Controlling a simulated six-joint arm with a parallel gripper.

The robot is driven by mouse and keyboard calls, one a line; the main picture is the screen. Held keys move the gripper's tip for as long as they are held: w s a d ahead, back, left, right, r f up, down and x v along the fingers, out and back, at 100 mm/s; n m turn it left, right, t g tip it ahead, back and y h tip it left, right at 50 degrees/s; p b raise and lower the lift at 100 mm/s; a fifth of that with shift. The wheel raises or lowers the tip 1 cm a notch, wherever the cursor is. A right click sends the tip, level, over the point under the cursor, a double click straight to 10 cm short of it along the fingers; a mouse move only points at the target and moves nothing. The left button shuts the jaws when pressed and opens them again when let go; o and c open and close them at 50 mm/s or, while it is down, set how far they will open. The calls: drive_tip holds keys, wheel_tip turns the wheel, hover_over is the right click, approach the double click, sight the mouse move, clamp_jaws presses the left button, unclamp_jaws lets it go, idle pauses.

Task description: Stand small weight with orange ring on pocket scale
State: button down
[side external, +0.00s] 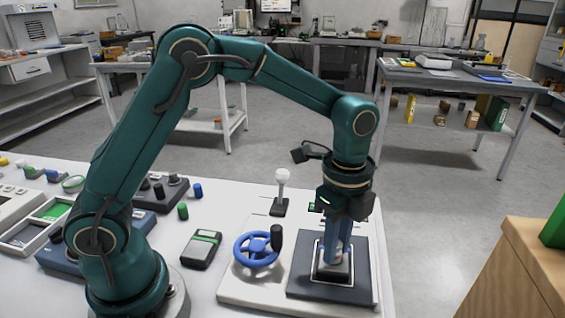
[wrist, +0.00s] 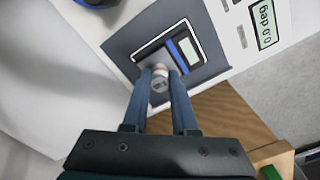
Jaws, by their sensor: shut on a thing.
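My gripper (side external: 335,250) points straight down over the dark square pad on the white board. In the wrist view my gripper (wrist: 160,74) is shut on a small silvery weight (wrist: 159,84), held between the fingertips. A faint orange tint shows near its end. The pocket scale (wrist: 189,51), with a light rim and a small display, lies on the pad just beyond the weight. In the side view the scale (side external: 331,277) is directly below the fingers. I cannot tell whether the weight touches the scale.
The dark pad (side external: 304,283) lies on the white board (side external: 235,290). A blue handwheel (side external: 257,262) and a white-knobbed lever (side external: 282,180) stand on the board near my gripper. A handheld meter (side external: 202,250) lies to the left.

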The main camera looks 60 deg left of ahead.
drive_tip(key=c, duration=0.7)
unclamp_jaws()
drive_tip(key=shift+f, duration=0.15)
wheel_tip(320, 180, up, 12)
drive_tip(key=f, duration=0.1)
drive_tip(key=s+a+r+n+t, duration=0.3)
drive_tip(key=s+a+r+n, duration=0.15)
drive_tip(key=s+n, duration=0.3)
drive_tip(key=s+a+f+n+t, duration=0.2)
drive_tip(key=s+f+n, duration=0.4)
drive_tip(key=n, duration=0.3)
drive_tip(key=shift+s+a+t, duration=0.15)
drive_tip(key=shift+a+t, duration=0.15)
drive_tip(key=shift+a, duration=0.15)
drive_tip(key=shift+f, duration=0.1)
